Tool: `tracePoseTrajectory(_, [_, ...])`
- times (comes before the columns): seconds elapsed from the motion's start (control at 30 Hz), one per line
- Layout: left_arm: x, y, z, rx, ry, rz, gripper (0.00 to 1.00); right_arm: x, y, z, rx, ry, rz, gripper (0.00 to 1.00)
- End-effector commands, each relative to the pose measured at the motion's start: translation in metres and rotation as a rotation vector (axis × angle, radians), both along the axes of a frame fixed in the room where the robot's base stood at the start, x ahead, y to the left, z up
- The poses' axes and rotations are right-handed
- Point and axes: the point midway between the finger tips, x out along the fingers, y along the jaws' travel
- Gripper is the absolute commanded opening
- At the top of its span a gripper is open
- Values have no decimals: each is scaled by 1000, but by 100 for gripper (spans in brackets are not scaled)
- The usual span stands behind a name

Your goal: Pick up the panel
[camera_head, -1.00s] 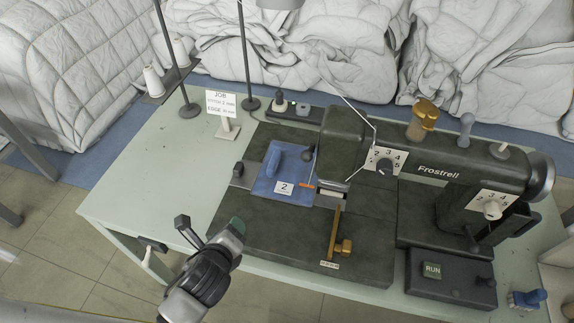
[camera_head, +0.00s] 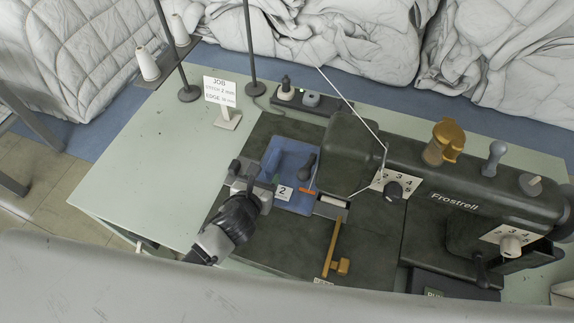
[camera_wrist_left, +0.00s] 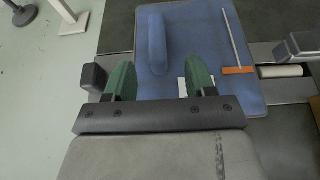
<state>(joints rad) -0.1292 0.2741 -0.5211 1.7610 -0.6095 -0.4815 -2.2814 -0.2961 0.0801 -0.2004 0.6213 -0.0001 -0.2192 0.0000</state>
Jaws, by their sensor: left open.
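The blue panel (camera_head: 290,160) lies flat on the dark bed of the sewing machine, with a white "2" label near its front edge. In the left wrist view the panel (camera_wrist_left: 190,30) carries a raised blue bar (camera_wrist_left: 157,45). My left gripper (camera_head: 256,182) is low at the panel's left front part. In the left wrist view its green fingertips (camera_wrist_left: 160,75) are apart, over the panel's near edge, with the bar ahead between them. I cannot tell whether they touch the panel. My right gripper is out of view.
The dark machine head (camera_head: 350,150) stands close right of the panel. A brass guide (camera_head: 333,250) lies in front. A job card (camera_head: 219,92), thread cones and thin poles stand at the back left. The pale green tabletop (camera_head: 140,165) is clear on the left.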

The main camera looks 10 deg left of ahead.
Motion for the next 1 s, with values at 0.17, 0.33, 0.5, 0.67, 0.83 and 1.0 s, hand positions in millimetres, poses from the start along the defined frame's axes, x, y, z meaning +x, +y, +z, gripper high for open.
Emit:
tracePoseTrajectory(0.17, [15, -3, -6, -1, 0, 1, 55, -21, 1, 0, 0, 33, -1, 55])
tracePoseTrajectory(0.33, [30, -4, -13, -4, 2, 4, 55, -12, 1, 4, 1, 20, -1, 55])
tracePoseTrajectory(0.5, [52, -6, -25, -4, 1, 4, 55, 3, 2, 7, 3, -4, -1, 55])
tracePoseTrajectory(0.67, [61, -8, -29, -2, 0, 1, 55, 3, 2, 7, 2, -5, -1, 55])
tracePoseTrajectory(0.83, [61, -8, -30, -2, 1, 1, 55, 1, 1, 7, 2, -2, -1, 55])
tracePoseTrajectory(1.0, [61, -8, -30, -2, 1, 1, 37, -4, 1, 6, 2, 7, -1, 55])
